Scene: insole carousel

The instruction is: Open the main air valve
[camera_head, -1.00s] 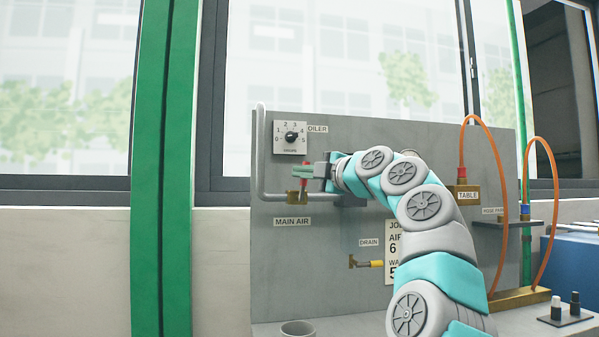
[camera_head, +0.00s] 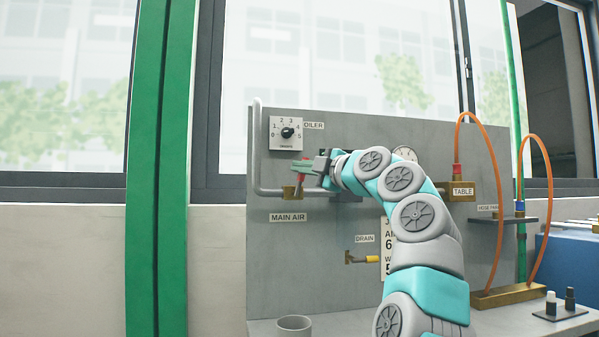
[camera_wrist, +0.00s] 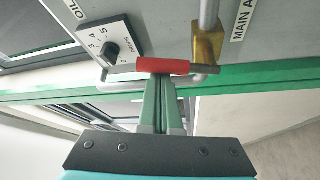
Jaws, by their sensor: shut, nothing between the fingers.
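The main air valve is a brass body (camera_head: 292,192) on a grey pipe, above the MAIN AIR label (camera_head: 288,217). Its lever has a red sleeve (camera_head: 299,180) and stands roughly upright, across the pipe. The wrist view shows the red sleeve (camera_wrist: 164,66) and the brass body (camera_wrist: 208,42) close up. My gripper (camera_head: 300,165) is at the lever, with its green fingers (camera_wrist: 159,82) shut together and nothing between them. The fingertips overlap the sleeve's edge in the wrist view. I cannot tell whether they touch it. The fingers partly hide the lever in the head view.
The oiler dial (camera_head: 286,133) is just above the valve. The drain valve (camera_head: 362,258) is lower on the panel (camera_head: 330,235). A grey cup (camera_head: 294,326) stands below. Orange hoses (camera_head: 492,150) loop at the right. Space left of the panel is clear.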

